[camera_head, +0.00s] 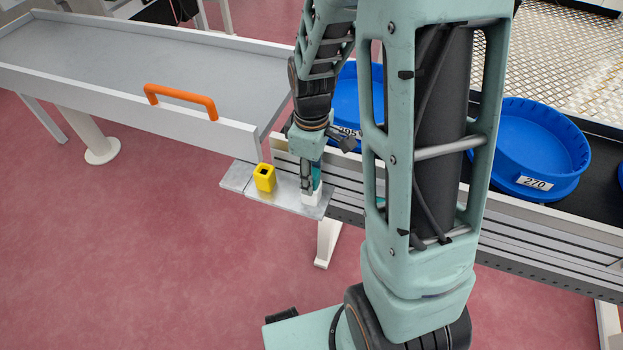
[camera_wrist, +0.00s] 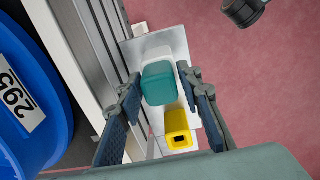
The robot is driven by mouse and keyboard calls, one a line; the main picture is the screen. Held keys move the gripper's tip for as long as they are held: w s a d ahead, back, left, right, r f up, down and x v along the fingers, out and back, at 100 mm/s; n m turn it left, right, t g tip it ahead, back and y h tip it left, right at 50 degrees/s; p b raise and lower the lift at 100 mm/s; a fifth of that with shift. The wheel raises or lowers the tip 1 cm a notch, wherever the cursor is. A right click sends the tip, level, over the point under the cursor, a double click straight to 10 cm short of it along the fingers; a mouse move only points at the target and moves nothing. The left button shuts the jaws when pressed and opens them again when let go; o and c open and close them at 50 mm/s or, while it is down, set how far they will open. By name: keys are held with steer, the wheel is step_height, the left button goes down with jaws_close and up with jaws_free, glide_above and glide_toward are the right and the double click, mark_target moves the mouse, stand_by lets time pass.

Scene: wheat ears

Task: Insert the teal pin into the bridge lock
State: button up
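The teal pin (camera_wrist: 159,84) stands upright at the white block (camera_head: 312,196), which shows below it in the head view and partly behind it in the wrist view. My gripper (camera_wrist: 160,84) points down with one finger on each side of the pin. The fingers look open, with narrow gaps beside the pin. In the head view a finger of my gripper (camera_head: 309,181) partly hides the pin (camera_head: 317,174). A yellow block with a square hole (camera_head: 264,178) stands beside the white block; it also shows in the wrist view (camera_wrist: 178,127). I cannot tell which part is the bridge lock.
Both blocks stand on a small metal plate (camera_head: 236,178) between a grey tray table (camera_head: 130,70) with an orange handle (camera_head: 181,101) and a conveyor rail (camera_head: 540,225). Blue tubs (camera_head: 530,145) sit on the conveyor; one (camera_wrist: 30,110) is close to my gripper's left.

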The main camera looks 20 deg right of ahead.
jaws_close()
step_height(320, 180, up, 11)
steer(key=p, duration=0.3)
steer(key=shift+f, duration=0.2)
